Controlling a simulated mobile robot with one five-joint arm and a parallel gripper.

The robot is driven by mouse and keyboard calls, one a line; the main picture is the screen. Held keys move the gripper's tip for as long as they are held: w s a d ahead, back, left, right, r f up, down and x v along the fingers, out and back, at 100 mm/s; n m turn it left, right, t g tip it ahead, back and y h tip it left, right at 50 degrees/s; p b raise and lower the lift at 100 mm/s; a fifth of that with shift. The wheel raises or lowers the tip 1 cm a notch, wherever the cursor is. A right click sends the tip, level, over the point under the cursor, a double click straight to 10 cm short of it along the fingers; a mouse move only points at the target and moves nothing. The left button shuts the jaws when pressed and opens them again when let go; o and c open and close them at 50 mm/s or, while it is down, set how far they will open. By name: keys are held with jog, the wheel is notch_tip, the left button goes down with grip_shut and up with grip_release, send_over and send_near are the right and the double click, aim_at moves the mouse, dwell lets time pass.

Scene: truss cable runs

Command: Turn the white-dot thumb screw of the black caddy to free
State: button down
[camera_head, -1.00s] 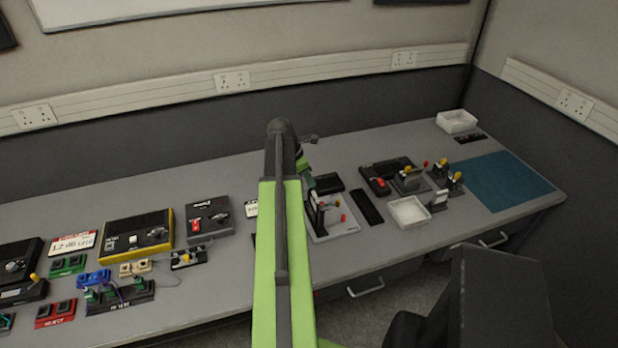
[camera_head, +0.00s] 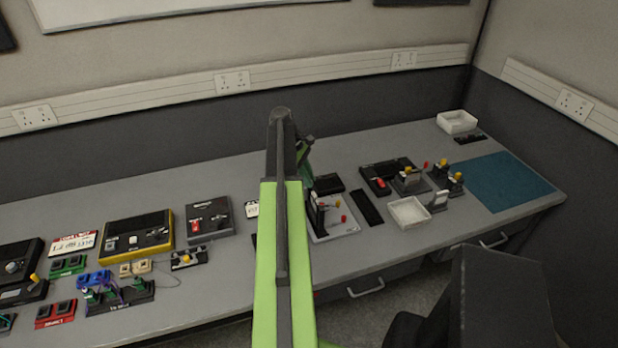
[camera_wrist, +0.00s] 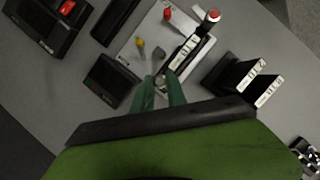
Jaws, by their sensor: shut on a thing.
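A black upright caddy with a white label (camera_wrist: 186,52) stands on a pale grey plate (camera_wrist: 128,52) in the wrist view. In the head view the caddy (camera_head: 317,210) is just right of my arm. My gripper (camera_wrist: 160,84) has its green fingers closed at the caddy's near end, around a small grey knob that looks like the thumb screw (camera_wrist: 159,79). The fingers hide most of it, and I cannot make out a white dot. In the head view my gripper (camera_head: 308,175) is partly behind my arm.
A yellow knob (camera_wrist: 140,42) and red knobs (camera_wrist: 213,14) stick up around the caddy. A black box (camera_wrist: 112,80) lies close to the fingers. Two labelled black holders (camera_wrist: 242,78) stand to the right. In the head view a white tray (camera_head: 409,212) is right of the plate.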

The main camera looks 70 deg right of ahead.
jog(key=shift+d+m, duration=0.1)
jog(key=shift+m, duration=0.4)
jog(key=c, duration=1.3)
grip_release()
jog(key=shift+y, duration=0.3)
jog(key=p+v, duration=1.6)
jog(key=v, duration=0.1)
jog(key=shift+w+r, duration=0.1)
jog(key=shift+r, duration=0.1)
